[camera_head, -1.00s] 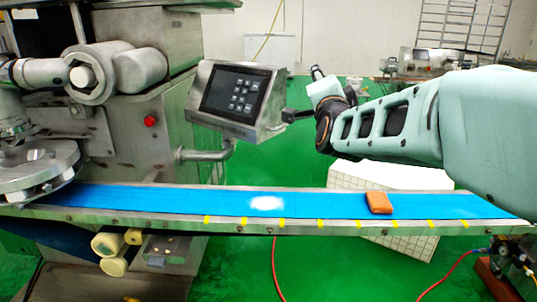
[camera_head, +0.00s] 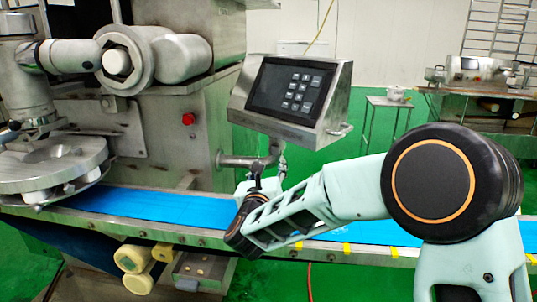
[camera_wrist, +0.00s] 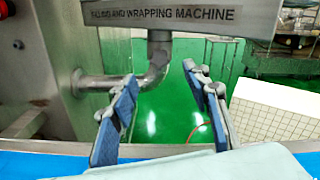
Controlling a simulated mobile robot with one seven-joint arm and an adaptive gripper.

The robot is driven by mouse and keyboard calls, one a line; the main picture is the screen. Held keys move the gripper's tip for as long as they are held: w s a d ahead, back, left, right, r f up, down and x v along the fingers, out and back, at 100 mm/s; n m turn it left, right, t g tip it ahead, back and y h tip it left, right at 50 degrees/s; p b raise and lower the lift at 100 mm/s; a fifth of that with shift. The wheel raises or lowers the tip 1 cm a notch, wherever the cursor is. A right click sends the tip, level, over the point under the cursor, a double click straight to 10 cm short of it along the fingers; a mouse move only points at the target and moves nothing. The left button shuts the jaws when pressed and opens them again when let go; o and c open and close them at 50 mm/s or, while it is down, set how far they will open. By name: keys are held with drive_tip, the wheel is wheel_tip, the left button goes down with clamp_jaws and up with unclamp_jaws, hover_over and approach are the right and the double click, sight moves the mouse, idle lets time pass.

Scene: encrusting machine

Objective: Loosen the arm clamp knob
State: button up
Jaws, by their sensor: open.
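The control panel (camera_head: 290,90) hangs just above my gripper. The blue conveyor belt (camera_head: 150,205) runs below, partly hidden by my arm. A round metal disc (camera_head: 55,165) is at the left. A red button (camera_head: 188,119) is on the machine body. Green floor lies behind.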

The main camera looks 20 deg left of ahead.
sight(274, 150)
drive_tip(key=shift+m, duration=0.3)
drive_tip(key=b+x, duration=0.1)
drive_tip(key=x, duration=0.9)
drive_tip(key=shift+w+a+f, duration=0.15)
drive_tip(key=shift+w, duration=0.2)
drive_tip(key=c, duration=1.2)
